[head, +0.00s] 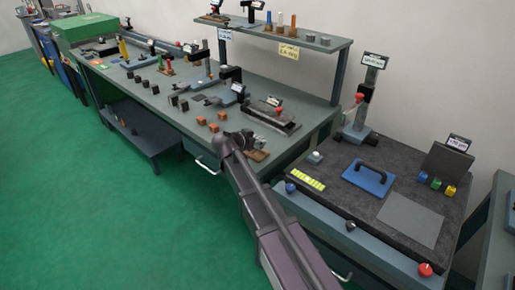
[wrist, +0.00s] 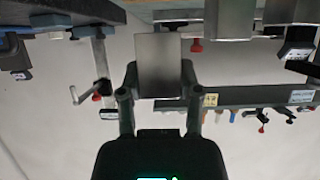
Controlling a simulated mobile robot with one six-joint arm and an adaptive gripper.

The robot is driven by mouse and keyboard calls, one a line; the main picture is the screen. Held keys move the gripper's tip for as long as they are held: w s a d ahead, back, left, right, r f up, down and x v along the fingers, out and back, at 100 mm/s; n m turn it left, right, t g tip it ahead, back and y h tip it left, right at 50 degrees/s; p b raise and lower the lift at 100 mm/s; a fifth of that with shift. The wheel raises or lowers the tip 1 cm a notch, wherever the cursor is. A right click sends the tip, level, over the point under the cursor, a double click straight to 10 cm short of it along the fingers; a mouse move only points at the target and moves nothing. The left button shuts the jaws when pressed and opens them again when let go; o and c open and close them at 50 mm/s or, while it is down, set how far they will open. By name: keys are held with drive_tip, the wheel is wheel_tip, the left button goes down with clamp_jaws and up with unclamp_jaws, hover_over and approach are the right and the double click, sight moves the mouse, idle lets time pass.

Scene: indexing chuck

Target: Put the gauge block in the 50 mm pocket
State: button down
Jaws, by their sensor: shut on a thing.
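My gripper (wrist: 159,78) is shut on a plain grey rectangular block, the gauge block (wrist: 158,62), with one finger on each side of it. The block stands out past the fingertips in the wrist view, which looks upside down. In the head view my gripper (head: 246,137) is over the front right part of the long bench, close to a grey fixture (head: 270,118) with a red knob. The block cannot be made out clearly there. I cannot tell which opening is the 50 mm pocket; no size label is readable.
Several orange-brown blocks (head: 213,122) lie left of my gripper on the long bench (head: 165,108). A raised shelf (head: 310,40) runs behind. A dark-topped table (head: 345,200) at the right carries a blue handled plate (head: 367,179). Green floor (head: 95,220) is clear in front.

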sight(256, 147)
drive_tip(key=shift+f+b, duration=1.3)
drive_tip(key=shift+f, duration=0.25)
drive_tip(key=shift+f, duration=0.15)
drive_tip(key=c, duration=0.6)
unclamp_jaws()
drive_tip(key=shift+r, duration=0.2)
drive_tip(key=shift+s+a+r+p, duration=0.3)
drive_tip(key=shift+s+p, duration=0.05)
drive_tip(key=shift+s, duration=0.05)
drive_tip(key=shift+p+v, duration=2.25)
drive_tip(key=shift+v, duration=3.2)
drive_tip(key=shift+f, duration=0.15)
